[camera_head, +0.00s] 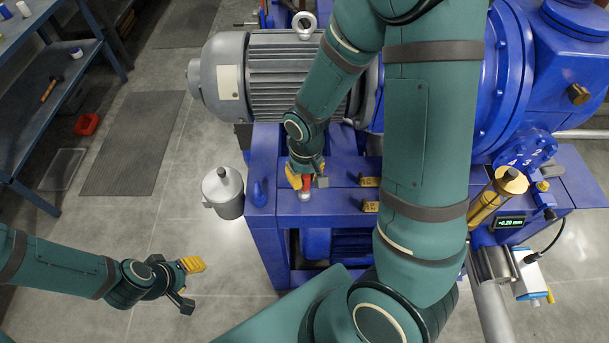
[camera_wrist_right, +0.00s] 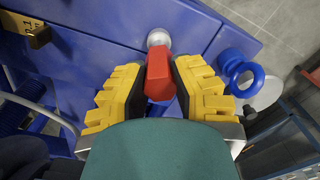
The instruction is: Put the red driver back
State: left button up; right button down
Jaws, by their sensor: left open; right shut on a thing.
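The red driver (camera_head: 306,184) is at the near left part of the blue machine base (camera_head: 264,226). My right gripper (camera_head: 308,178) is shut on it, its yellow fingers on either side. In the right wrist view the driver's red body (camera_wrist_right: 159,76) shows between the finger pads of the right gripper (camera_wrist_right: 160,85). A silver rounded end (camera_wrist_right: 158,38) lies beyond it, over the blue surface. I cannot tell whether the driver touches the base. My left gripper (camera_head: 191,284) is open and empty above the floor at lower left.
A blue ring-shaped part (camera_wrist_right: 233,66) is at the base edge. A grey lidded can (camera_head: 223,194) stands left of it. Brass blocks (camera_head: 369,181) sit on the base to the right. A grey motor (camera_head: 275,75) is behind.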

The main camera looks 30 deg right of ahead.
jog(key=shift+f, duration=0.1)
jog(key=c, duration=0.9)
grip_release()
jog(key=shift+r, duration=0.45)
notch_tip(320, 180, up, 11)
jog(key=shift+s+d+r+p, duration=0.1)
jog(key=shift+r+p, duration=0.1)
jog(key=shift+p, duration=0.7)
jog(key=shift+s+f, duration=0.1)
